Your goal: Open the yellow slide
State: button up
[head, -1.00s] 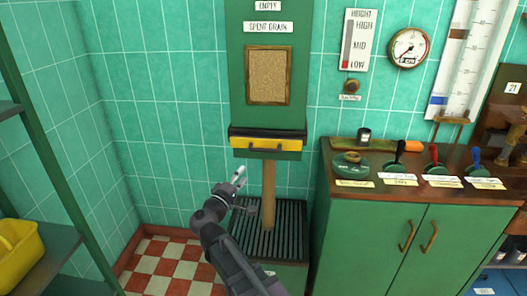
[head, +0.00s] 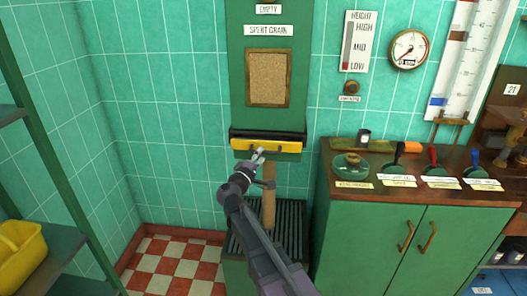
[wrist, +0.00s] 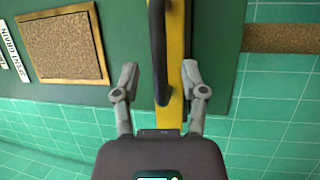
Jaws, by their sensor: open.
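The yellow slide (head: 275,145) is a flat yellow bar with a dark handle, across the lower part of the green spent grain panel (head: 240,90). My gripper (head: 259,154) is just in front of the slide, at its lower edge in the head view. In the wrist view the yellow slide (wrist: 175,70) runs up the picture, with its dark handle (wrist: 158,50) in front of it. My gripper (wrist: 162,82) is open there, with one finger on each side of the slide and handle. I cannot tell whether the fingers touch anything.
A green cabinet (head: 375,240) with levers on top stands at the right. A green shelf (head: 50,255) holding a yellow bin (head: 20,255) is at the left.

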jog(key=shift+x, duration=1.2)
grip_shut()
